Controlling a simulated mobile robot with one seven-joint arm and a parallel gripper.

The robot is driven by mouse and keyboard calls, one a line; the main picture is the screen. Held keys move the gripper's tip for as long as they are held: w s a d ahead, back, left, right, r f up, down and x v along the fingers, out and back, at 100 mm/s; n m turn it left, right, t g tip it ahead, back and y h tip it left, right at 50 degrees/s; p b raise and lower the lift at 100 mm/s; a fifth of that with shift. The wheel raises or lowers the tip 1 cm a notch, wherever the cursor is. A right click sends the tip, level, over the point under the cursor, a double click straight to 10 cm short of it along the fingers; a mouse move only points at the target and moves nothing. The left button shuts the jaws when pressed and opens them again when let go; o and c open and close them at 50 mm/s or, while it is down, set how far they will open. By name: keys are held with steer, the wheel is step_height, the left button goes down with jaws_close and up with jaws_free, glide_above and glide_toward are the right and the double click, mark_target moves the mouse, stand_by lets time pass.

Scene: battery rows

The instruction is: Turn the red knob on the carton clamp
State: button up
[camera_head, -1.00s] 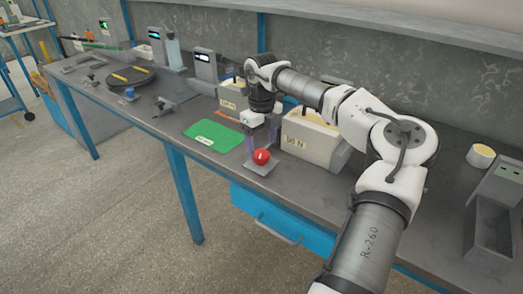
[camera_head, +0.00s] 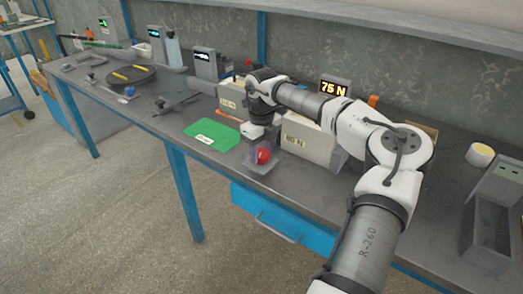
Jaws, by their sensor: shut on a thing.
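The red knob (camera_head: 264,156) sits on a small grey plate (camera_head: 262,170) at the front edge of the bench. My gripper (camera_head: 260,155) points down and is shut on the red knob, with a finger covering its left part. A pale carton (camera_head: 312,146) stands just behind and right of the knob, with a label that seems to read 80 N. A lit display (camera_head: 334,90) behind that carton reads 75 N. The clamp's contact with the carton is hidden by my arm.
A green mat (camera_head: 208,140) with a white label lies left of the knob. Another labelled carton (camera_head: 228,104) stands behind the mat. A black round plate (camera_head: 130,75) and several small devices are farther left.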

mark_target(262, 153)
steer(key=shift+m, duration=0.5)
steer(key=o, duration=1)
step_height(262, 153, up, 14)
steer(key=shift+f+b, duration=0.1)
steer(key=shift+b, duration=0.45)
